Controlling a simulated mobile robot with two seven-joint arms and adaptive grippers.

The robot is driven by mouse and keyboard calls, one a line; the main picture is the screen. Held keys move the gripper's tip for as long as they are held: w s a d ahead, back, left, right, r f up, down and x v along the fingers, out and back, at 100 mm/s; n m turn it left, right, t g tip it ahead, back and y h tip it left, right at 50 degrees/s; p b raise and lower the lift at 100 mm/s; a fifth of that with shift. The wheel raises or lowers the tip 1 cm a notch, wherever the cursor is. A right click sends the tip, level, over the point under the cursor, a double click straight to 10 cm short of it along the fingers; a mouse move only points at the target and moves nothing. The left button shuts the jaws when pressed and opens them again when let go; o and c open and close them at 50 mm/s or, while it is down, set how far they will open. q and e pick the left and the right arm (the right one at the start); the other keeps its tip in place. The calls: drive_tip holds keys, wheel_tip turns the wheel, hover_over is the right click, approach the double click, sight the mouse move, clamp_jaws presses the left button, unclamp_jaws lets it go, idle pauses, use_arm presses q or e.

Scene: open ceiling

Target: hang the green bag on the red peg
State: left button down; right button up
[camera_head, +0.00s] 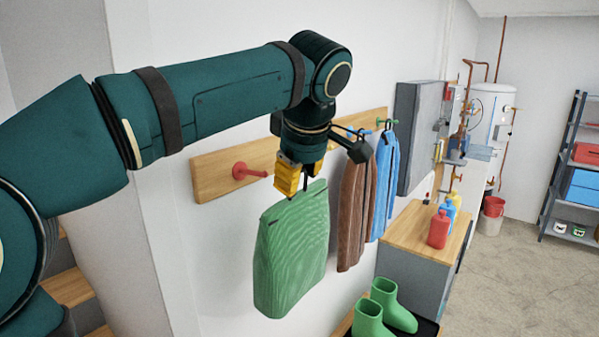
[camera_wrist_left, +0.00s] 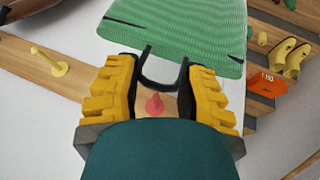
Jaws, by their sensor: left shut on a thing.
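My left gripper (camera_head: 300,176) is shut on the black strap loop of the green bag (camera_head: 291,250). The bag hangs below the fingers, in front of the wall. The red peg (camera_head: 248,171) sticks out of the wooden board just left of the gripper in the head view. In the left wrist view, the bag (camera_wrist_left: 180,35) is at the top and its strap loop (camera_wrist_left: 160,86) curves between the yellow fingers. There the red peg (camera_wrist_left: 155,105) shows just beyond the loop's end, apart from it in the picture. My right gripper is in neither view.
The board (camera_head: 215,178) also bears a green peg (camera_head: 385,122). A brown bag (camera_head: 352,215) and a blue bag (camera_head: 384,180) hang right of the green bag. A yellow peg (camera_wrist_left: 48,66) shows in the wrist view. Green boots (camera_head: 383,308) and a cabinet (camera_head: 410,275) stand below right.

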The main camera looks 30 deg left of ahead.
sight(252, 172)
use_arm(q)
drive_tip(key=shift+w+a+f, duration=0.1)
drive_tip(key=shift+w+a, duration=0.05)
drive_tip(key=shift+a, duration=1.55)
drive_tip(key=shift+w+a+f, duration=0.15)
drive_tip(key=shift+a, duration=1.5)
drive_tip(key=shift+w+a+f, duration=0.1)
drive_tip(key=shift+w+a, duration=0.05)
drive_tip(key=shift+a, duration=1.55)
drive_tip(key=shift+a+f+b, duration=0.3)
drive_tip(key=shift+a+f, duration=0.25)
drive_tip(key=shift+a, duration=0.1)
